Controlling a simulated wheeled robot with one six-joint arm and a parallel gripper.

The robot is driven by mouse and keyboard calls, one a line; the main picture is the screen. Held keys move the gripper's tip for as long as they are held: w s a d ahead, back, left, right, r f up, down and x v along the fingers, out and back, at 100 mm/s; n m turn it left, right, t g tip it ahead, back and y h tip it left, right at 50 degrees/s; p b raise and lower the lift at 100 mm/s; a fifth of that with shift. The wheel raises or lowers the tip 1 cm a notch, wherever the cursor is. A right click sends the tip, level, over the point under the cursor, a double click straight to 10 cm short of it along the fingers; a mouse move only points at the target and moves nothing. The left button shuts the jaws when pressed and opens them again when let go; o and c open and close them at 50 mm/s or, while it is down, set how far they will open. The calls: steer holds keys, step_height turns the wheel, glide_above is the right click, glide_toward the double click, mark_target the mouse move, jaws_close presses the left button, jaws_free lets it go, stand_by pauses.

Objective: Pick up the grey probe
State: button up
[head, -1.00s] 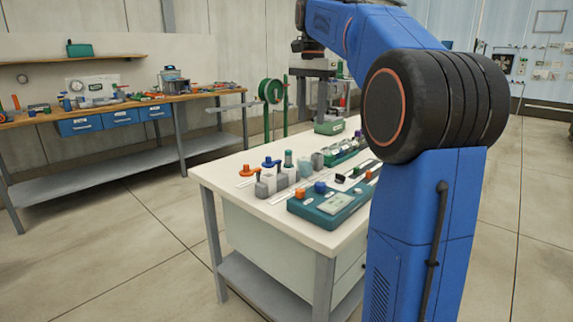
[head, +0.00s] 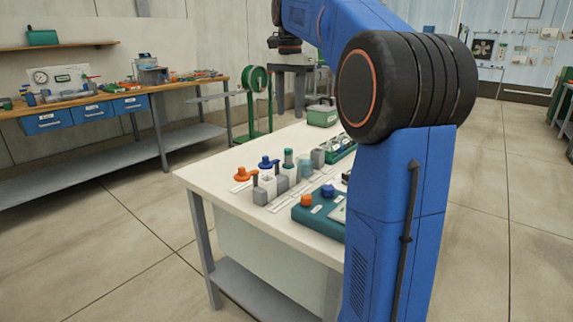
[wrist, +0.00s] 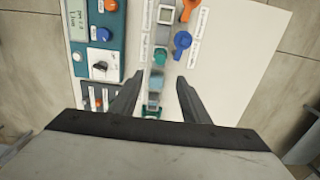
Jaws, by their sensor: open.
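A slim grey upright piece, which looks like the grey probe (head: 255,179), stands at a small grey block near the white table's left end in the head view. I cannot pick it out surely in the wrist view, where a pale square-topped holder (wrist: 165,15) shows at the top. My gripper (wrist: 158,84) is open, with its two dark fingers apart above the table. Nothing is held between them.
The white table (head: 225,208) also bears orange and blue knobbed parts (head: 242,174) and a teal control box (head: 312,218) close to the row. My blue arm hides the table's right part. A workbench (head: 110,100) stands at the back left. The floor in front is clear.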

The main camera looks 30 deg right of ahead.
mark_target(288, 150)
step_height(288, 150, down, 9)
steer(key=shift+f, duration=0.1)
steer(key=shift+s+a+f, duration=0.1)
steer(key=shift+a+f, duration=0.05)
steer(key=shift+f, duration=1.15)
steer(key=shift+s+a+f, duration=0.1)
steer(key=shift+a+f, duration=0.05)
steer(key=shift+f, duration=1.15)
steer(key=shift+c, duration=0.3)
jaws_close()
